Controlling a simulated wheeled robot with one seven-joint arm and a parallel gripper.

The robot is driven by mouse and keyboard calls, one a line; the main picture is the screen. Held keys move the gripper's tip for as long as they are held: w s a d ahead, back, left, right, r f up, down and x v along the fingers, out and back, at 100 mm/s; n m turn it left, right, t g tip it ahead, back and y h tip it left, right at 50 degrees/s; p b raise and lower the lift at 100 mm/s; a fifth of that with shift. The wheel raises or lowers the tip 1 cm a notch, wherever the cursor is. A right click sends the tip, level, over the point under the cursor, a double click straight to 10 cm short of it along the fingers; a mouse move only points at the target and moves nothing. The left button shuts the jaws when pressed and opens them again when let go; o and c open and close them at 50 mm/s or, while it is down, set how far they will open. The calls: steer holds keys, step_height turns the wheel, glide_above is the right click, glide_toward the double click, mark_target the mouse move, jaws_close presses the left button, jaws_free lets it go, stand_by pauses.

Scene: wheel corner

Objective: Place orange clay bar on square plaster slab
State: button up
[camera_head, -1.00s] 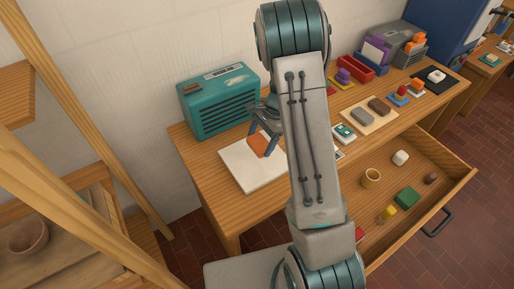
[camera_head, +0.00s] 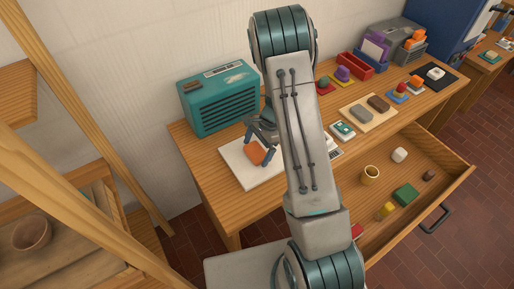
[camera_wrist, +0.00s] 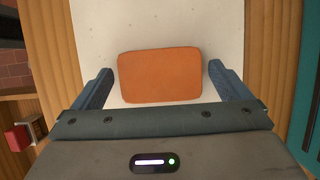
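The orange clay bar (camera_head: 254,153) lies over the pale square plaster slab (camera_head: 240,174) on the workbench, left of my arm in the head view. In the wrist view the bar (camera_wrist: 160,75) appears flat on the slab (camera_wrist: 160,25), with slab surface showing around it. My gripper (camera_head: 258,145) is low over the slab with one finger at each side of the bar. In the wrist view a narrow gap shows between each fingertip and the bar, so my gripper (camera_wrist: 161,72) is open around it. My arm hides the slab's right part in the head view.
A teal radio (camera_head: 220,100) stands behind the slab, close to my gripper. A board with grey and brown bars (camera_head: 362,114) and several small items are further right.

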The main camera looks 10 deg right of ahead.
steer(key=shift+r, duration=0.15)
steer(key=b+v, duration=0.2)
steer(key=v, duration=1)
steer(key=s+a+r+n, duration=0.2)
steer(key=s+r+n, duration=0.25)
steer(key=r, duration=0.35)
steer(key=s+a+r+n+t+h, duration=0.1)
steer(key=s+r+n, duration=0.3)
steer(key=s, duration=0.5)
steer(key=s+a+r+n+t+h, duration=0.1)
steer(key=s+r+n+t+h, duration=0.2)
steer(key=s+n, duration=0.3)
steer(key=shift+s+a+r+t, duration=0.25)
steer(key=shift+s+r+t, duration=0.25)
steer(key=shift+s, duration=1.5)
